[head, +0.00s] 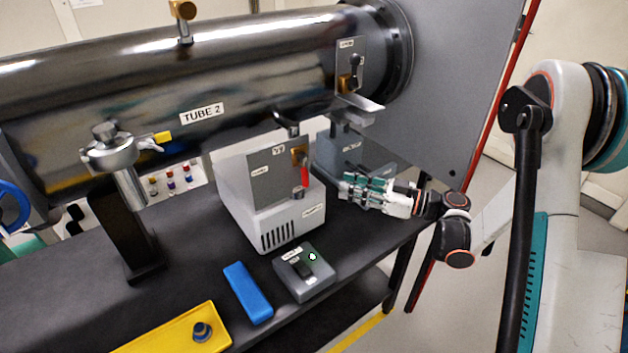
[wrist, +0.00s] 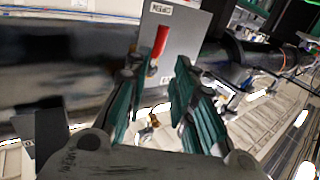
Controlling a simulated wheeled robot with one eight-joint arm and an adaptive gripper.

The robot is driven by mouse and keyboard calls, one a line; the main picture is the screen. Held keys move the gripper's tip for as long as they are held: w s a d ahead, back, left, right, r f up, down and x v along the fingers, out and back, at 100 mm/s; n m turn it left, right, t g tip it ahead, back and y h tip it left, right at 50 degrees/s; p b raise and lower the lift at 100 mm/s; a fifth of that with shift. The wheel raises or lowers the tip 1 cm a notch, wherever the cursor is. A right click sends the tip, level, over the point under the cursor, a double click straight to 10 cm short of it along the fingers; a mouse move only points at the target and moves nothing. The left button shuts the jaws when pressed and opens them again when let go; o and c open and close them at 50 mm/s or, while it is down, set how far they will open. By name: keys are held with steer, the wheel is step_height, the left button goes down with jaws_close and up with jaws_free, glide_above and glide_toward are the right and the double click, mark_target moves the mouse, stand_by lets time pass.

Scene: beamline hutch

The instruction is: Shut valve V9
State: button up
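A grey plate (head: 268,180) on the front of a white box carries a valve with a red handle (head: 304,177). The handle stands roughly upright below a brass block (head: 298,154). The plate's top label starts with V, but its digit is too small to read surely. My gripper (head: 343,187) is to the right of the handle, pointing left at the plate and apart from it. In the wrist view the gripper (wrist: 158,75) has its teal fingers spread, with nothing between them. The red handle (wrist: 161,41) shows beyond the fingertips on the grey plate (wrist: 185,38).
Above is the dark tube (head: 200,85) labelled TUBE 2, with another small valve plate (head: 350,65) at its right end. A grey switch box (head: 305,275), a blue block (head: 248,292) and a yellow tray (head: 150,340) lie on the black bench. A grey panel (head: 455,80) stands behind my arm.

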mark_target(304, 170)
steer(key=b+x, duration=0.2)
steer(key=x, duration=0.8)
steer(key=shift+a, duration=0.2)
steer(key=shift+w, duration=0.1)
steer(key=shift+c, duration=0.6)
jaws_close()
